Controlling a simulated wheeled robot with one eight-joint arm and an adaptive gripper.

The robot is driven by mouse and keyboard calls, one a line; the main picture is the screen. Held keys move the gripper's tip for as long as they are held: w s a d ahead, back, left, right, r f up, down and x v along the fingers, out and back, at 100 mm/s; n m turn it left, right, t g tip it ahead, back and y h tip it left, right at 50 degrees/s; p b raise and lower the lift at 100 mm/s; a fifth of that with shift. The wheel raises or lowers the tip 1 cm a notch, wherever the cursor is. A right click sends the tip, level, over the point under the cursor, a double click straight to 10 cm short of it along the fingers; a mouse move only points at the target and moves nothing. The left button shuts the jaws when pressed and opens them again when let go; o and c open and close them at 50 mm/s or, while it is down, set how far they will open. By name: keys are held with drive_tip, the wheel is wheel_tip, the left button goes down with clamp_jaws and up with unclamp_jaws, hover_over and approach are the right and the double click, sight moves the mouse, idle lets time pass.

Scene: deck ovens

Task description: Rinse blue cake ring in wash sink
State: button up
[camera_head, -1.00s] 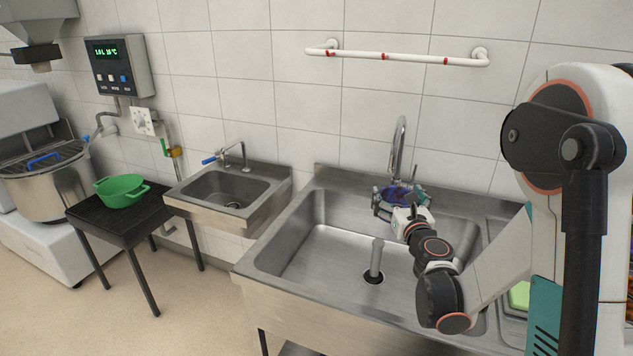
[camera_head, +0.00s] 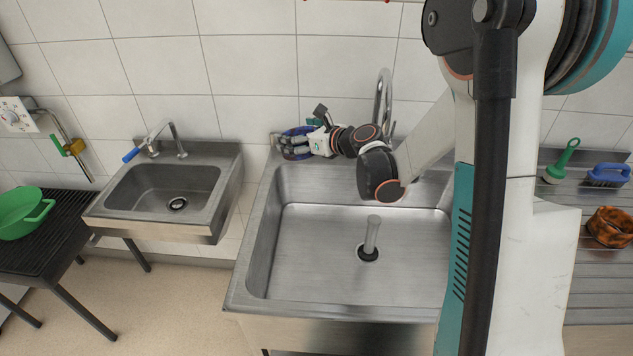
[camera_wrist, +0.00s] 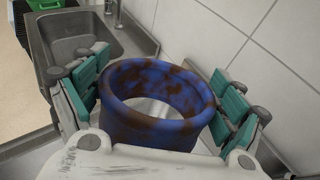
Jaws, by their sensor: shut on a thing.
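My gripper (camera_head: 289,145) is shut on a blue cake ring (camera_wrist: 158,130) with brown smears over its wall and rim. The ring shows small and partly hidden by the fingers in the head view (camera_head: 294,153). In the wrist view the teal-padded fingers (camera_wrist: 158,88) stand on both sides of the ring, and its open top faces the camera. The gripper holds it at the back left corner of the large steel sink (camera_head: 255,290), near the wall and left of the tall tap (camera_head: 380,100). The basin holds an upright standpipe (camera_head: 371,235); no water stream is visible.
A green colander (camera_head: 22,212) sits on a black stand. At right, a green-handled tool (camera_head: 563,160), blue brush (camera_head: 608,175) and brown-orange ring (camera_head: 608,227) lie on the ribbed drainboard.

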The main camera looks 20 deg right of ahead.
drive_tip(key=s+d+f+n+g+p, duration=0.1)
drive_tip(key=s+f+n+g+p, duration=0.1)
drive_tip(key=s+f+n+g, duration=0.35)
drive_tip(key=s+f+n+g+p, duration=0.2)
drive_tip(key=s+n+g, duration=0.2)
drive_tip(key=s+g, duration=0.3)
drive_tip(key=shift+t, duration=0.75)
drive_tip(key=shift+s+d+f+b, duration=0.1)
drive_tip(key=shift+s+f+b, duration=0.1)
drive_tip(key=shift+f+b, duration=3.2)
drive_tip(key=shift+s+f+b, duration=0.25)
drive_tip(key=shift+f+b, duration=1.3)
drive_tip(key=shift+f, duration=3.7)
drive_tip(key=shift+s+d+f+b, duration=0.1)
drive_tip(key=shift+s+f+b, duration=0.1)
drive_tip(key=shift+f+b, duration=3.2)
drive_tip(key=shift+f+p, duration=0.85)
drive_tip(key=shift+p, duration=0.15)
